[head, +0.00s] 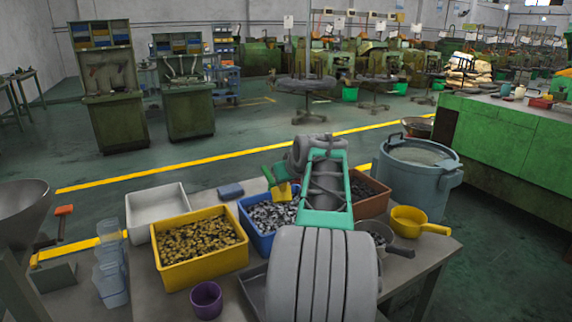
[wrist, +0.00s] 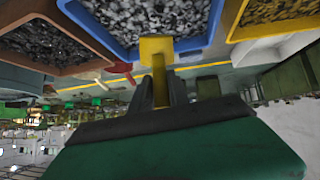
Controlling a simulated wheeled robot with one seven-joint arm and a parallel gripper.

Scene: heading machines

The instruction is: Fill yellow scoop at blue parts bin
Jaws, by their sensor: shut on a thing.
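My gripper (wrist: 160,88) is shut on the handle of the yellow scoop (wrist: 156,50), with dark fingers on both sides of it. The bin holds grey metal parts. In the wrist view the scoop overlaps the rim of the blue bin (wrist: 127,49); I cannot tell whether they touch. The inside of the scoop is not clear. My arm hides the bin's right side in the head view.
A yellow bin (head: 202,279) of brass-coloured parts stands left of the blue bin, and a brown bin (head: 372,205) right. A white bin (head: 157,207), purple cup (head: 206,300) and yellow long-handled pan (head: 408,219) are also on the table. A grey-blue drum (head: 414,178) stands behind right.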

